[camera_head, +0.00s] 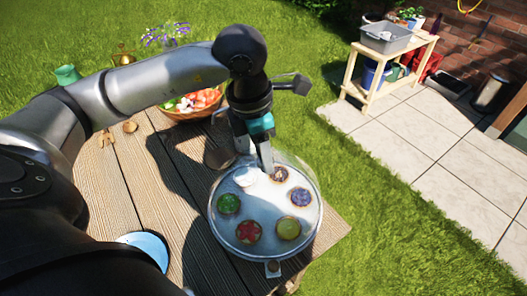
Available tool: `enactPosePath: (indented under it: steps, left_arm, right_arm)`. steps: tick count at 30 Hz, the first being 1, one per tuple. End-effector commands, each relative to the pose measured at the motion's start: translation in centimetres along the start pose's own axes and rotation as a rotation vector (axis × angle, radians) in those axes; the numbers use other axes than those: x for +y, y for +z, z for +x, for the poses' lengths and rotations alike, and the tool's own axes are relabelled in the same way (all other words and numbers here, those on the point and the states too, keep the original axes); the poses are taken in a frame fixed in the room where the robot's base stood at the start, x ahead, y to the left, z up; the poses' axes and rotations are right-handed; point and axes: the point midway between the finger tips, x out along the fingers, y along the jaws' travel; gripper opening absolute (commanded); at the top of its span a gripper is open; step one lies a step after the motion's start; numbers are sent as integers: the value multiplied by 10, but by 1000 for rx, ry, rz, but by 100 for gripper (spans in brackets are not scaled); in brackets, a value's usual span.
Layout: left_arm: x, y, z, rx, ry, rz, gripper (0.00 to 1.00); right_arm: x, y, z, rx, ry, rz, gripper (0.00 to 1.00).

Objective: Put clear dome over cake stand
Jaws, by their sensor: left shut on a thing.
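The cake stand (228,247) is a round, pale plate on the wooden table near its right end. Several small pastries with green, red, yellow, purple and white tops lie on it in a ring. The clear dome (300,168) is see-through and shows as a faint glossy outline above and around the pastries. My left gripper (264,165) points down over the far half of the stand and is shut on the dome; the exact grip is hard to see. I cannot tell whether the dome's rim touches the stand. My right gripper is not in view.
The wooden table (185,215) holds a fruit basket (190,112) behind my left arm, a blue plate (148,245) at the front and a green pot (67,75) at the back left. A flower vase (168,42) stands at the back. Grass and paving lie to the right.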

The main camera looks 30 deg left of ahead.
Motion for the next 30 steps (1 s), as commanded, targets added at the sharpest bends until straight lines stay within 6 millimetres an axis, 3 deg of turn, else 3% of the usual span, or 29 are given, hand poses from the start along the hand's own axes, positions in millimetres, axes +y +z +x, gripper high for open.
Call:
enactPosePath:
  steps: [1,10,20,23,30]
  left_arm:
    - [0,1,-1,-3,2,0,43]
    - [0,0,0,-1,1,0,77]
    - [0,0,-4,0,0,0,77]
    - [0,1,-16,-2,1,1,77]
    - [1,2,-71,-6,4,1,77]
  right_arm:
    - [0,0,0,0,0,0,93]
    - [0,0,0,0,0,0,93]
    - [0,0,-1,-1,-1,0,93]
    - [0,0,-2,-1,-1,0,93]
    - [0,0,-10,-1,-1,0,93]
